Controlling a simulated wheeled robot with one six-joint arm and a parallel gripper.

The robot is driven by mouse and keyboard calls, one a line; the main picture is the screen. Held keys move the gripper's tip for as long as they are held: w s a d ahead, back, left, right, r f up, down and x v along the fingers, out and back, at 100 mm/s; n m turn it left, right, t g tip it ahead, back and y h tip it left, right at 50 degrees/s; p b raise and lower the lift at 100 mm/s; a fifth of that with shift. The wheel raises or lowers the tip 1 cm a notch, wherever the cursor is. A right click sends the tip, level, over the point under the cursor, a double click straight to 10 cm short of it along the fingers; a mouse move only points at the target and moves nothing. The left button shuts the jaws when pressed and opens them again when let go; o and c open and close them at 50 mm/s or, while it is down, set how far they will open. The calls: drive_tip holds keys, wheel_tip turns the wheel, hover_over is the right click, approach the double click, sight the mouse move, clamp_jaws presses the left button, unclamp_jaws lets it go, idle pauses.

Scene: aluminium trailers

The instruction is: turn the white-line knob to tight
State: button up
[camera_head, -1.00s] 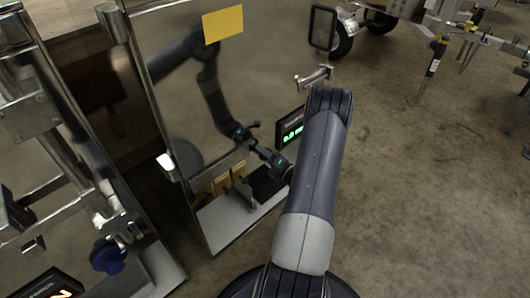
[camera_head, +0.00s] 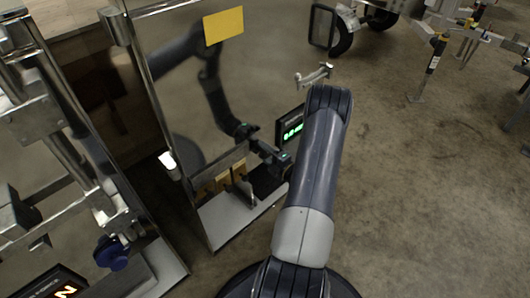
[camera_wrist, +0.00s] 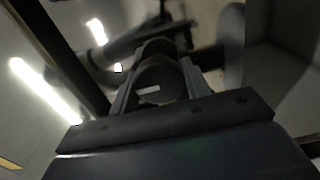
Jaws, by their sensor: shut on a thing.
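In the wrist view my gripper (camera_wrist: 157,82) has its fingers on either side of a dark round knob (camera_wrist: 160,72) and is shut on it. A short white line (camera_wrist: 149,90) shows on the knob's face, lying nearly level in this view. In the head view my arm hides the knob, and the gripper cannot be told clearly from its reflection in the shiny panel (camera_head: 170,75).
A display with green digits (camera_head: 291,129) stands beside the panel; its digits are too small to read surely. A metal handle (camera_head: 314,75) sticks out above it. A blue knob (camera_head: 111,253) is on the left frame. Open floor (camera_head: 420,200) lies to the right.

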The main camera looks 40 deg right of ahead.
drive_tip(key=shift+f, duration=0.1)
drive_tip(key=o, duration=1)
drive_tip(key=s+p, duration=0.1)
drive_tip(key=s, duration=1)
drive_tip(key=shift+d, duration=0.4)
drive_tip(key=shift+w, duration=0.1)
drive_tip(key=w, duration=0.7)
drive_tip(key=w+b, duration=0.1)
drive_tip(key=w, duration=0.2)
drive_tip(key=shift+w+a, duration=0.4)
drive_tip(key=shift+s, duration=0.1)
